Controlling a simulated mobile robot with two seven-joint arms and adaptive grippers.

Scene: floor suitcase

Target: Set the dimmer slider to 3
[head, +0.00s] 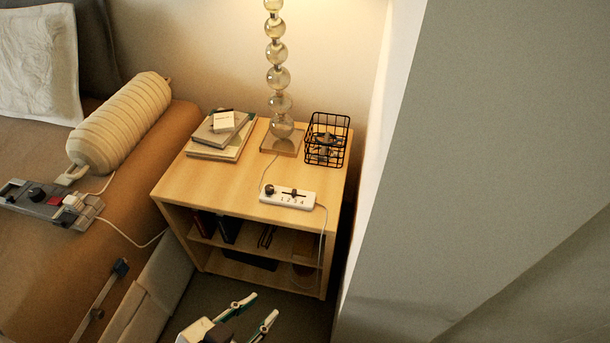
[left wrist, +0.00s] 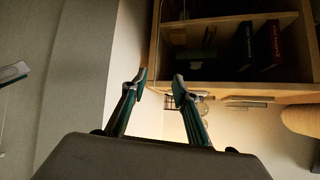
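The dimmer (head: 288,197) is a white strip near the front edge of the nightstand top. It has a dark round knob at its left end, a slot with a small dark slider (head: 293,194), and the numbers 1 to 4. The slider sits near the middle numbers; I cannot tell exactly which one. My left gripper (head: 256,312) is open and empty, low in front of the nightstand and well apart from the dimmer. In the left wrist view its two fingers (left wrist: 160,79) are spread towards the nightstand's shelves. My right gripper does not show.
The nightstand (head: 174,187) also holds a lamp (head: 282,125), books (head: 220,135) and a black wire basket (head: 327,139). A cord hangs from the dimmer's right end. A large pale wall (head: 480,150) stands close on the right. The bed, with a grey control box (head: 48,203), is left.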

